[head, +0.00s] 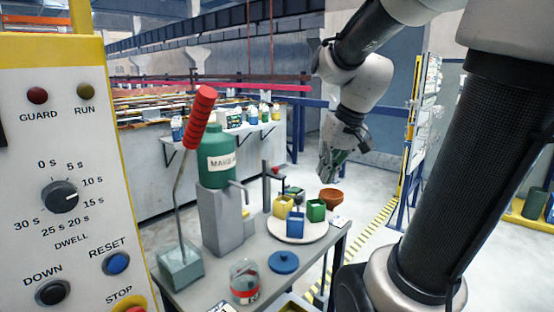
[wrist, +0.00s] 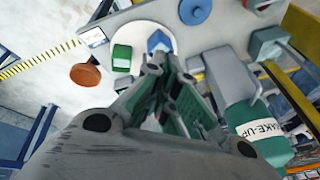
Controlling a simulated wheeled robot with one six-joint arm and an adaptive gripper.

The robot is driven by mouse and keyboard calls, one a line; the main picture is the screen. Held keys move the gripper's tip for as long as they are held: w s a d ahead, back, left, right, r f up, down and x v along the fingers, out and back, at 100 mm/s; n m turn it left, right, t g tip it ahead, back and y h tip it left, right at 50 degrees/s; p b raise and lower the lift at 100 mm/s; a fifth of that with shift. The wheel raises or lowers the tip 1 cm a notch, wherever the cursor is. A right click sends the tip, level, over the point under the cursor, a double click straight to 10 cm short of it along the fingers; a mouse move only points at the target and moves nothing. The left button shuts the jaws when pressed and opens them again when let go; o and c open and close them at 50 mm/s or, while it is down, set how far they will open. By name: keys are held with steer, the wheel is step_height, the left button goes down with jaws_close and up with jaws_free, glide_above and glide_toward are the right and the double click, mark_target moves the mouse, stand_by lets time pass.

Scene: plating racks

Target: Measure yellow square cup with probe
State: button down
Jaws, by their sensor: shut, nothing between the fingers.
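The yellow square cup (head: 283,207) stands on a round white plate (head: 297,236) on the grey table. My gripper (head: 326,177) is shut and empty, above and behind the plate. In the wrist view its fingers (wrist: 160,62) cover part of the plate, between the green cup (wrist: 122,57) and blue cup (wrist: 159,42); the yellow cup is not clearly visible there.
A green make-up bottle (head: 215,156) on a grey block, a red-handled lever (head: 199,118), a blue lid (head: 284,262) and a glass jar (head: 245,281) stand left and front. A control panel (head: 70,180) fills the left.

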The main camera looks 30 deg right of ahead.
steer(key=w+r+n+t+y, duration=0.1)
steer(key=w+r+n+t, duration=0.2)
steer(key=w, duration=0.5)
steer(key=w+r+n+t+y, duration=0.1)
steer(key=w+r+n+t, duration=0.1)
steer(key=w+r+n, duration=0.45)
steer(key=m, duration=0.3)
glide_above(278, 174)
step_height(278, 174, down, 8)
steer(key=f, duration=0.3)
steer(key=shift+w+f, duration=0.2)
steer(key=shift+f, duration=0.5)
step_height(278, 174, down, 6)
steer(key=shift+s+f, duration=0.1)
steer(key=shift+f, duration=0.05)
